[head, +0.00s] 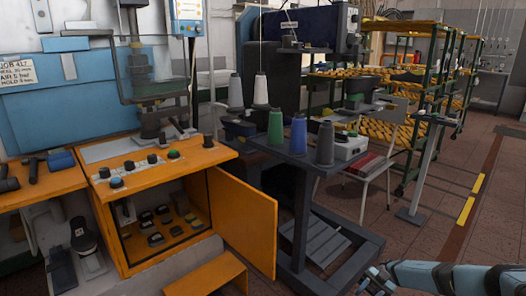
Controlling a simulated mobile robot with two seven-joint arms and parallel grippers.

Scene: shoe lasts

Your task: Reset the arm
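My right arm comes in from the lower right, with the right gripper (374,281) at the bottom edge of the head view. The gripper is small and partly cut off by the frame, so I cannot tell whether its fingers are apart. I see nothing clearly held in it. It appears over the brown tiled floor, right of the dark stand. My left arm and gripper are not in view.
An orange cabinet (240,222) stands left of centre, its door open and several dark items inside. A dark stand (303,160) holds thread cones. Racks of yellow shoe lasts (372,85) stand behind a chair (372,165).

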